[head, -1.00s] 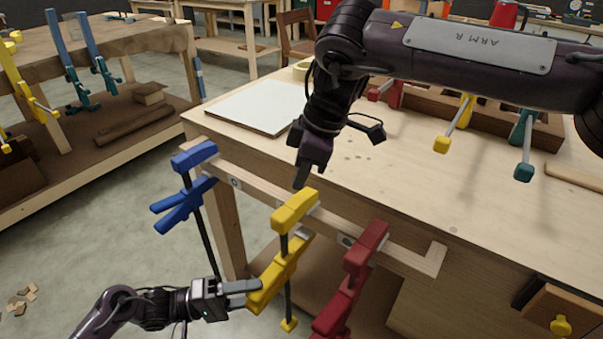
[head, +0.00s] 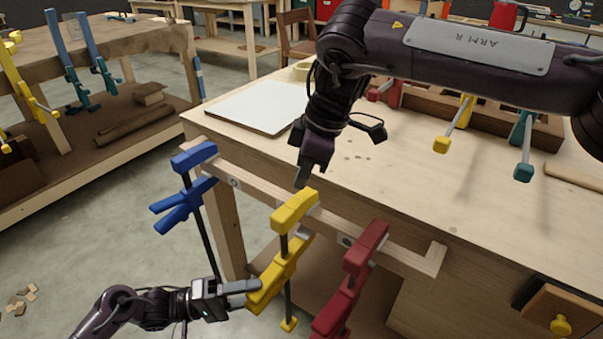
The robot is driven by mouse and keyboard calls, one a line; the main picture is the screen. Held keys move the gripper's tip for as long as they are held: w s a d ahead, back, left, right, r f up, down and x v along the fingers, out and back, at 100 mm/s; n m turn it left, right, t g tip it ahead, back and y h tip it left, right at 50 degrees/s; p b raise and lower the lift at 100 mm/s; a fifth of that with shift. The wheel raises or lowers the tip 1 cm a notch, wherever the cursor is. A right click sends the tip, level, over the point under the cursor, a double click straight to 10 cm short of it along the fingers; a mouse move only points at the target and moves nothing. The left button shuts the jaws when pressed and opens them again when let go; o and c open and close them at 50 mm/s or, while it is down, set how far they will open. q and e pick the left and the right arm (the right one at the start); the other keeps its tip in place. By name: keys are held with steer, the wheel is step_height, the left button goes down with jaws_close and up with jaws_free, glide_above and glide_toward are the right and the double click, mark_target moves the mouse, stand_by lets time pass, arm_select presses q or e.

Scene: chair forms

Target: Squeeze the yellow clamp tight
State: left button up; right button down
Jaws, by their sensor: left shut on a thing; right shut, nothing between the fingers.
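The yellow clamp (head: 278,275) hangs upright on the wooden strip (head: 325,219) along the bench's front edge. Its upper jaw (head: 295,210) lies over the strip and its bar runs down below. My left gripper (head: 246,292) comes in from the lower left and is shut on the yellow clamp's handle part, below the strip. The far side of that hold is hidden. My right gripper (head: 340,150) hangs above the bench edge, just above the yellow clamp, with nothing held.
A blue clamp (head: 187,190) is on the strip to the left, a red clamp (head: 350,280) to the right. A white board (head: 252,106) lies on the bench top (head: 410,185). More clamps stand in a wooden rack (head: 490,115) at the back.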

mark_target(283, 266)
steer(key=shift+f, duration=1.3)
stand_by(1.1)
arm_select(q)
steer(key=shift+s+d+r, duration=0.1)
steer(key=shift+r, duration=1.35)
arm_select(e)
steer(key=shift+s+d+f, duration=0.1)
steer(key=shift+s+f, duration=0.05)
steer(key=shift+f, duration=0.1)
arm_select(q)
steer(key=o, duration=1.1)
steer(key=shift+o, duration=0.3)
steer(key=shift+r, duration=0.55)
steer(key=shift+w+d+f, duration=0.2)
steer(key=shift+w+d, duration=0.15)
steer(key=shift+d, duration=0.4)
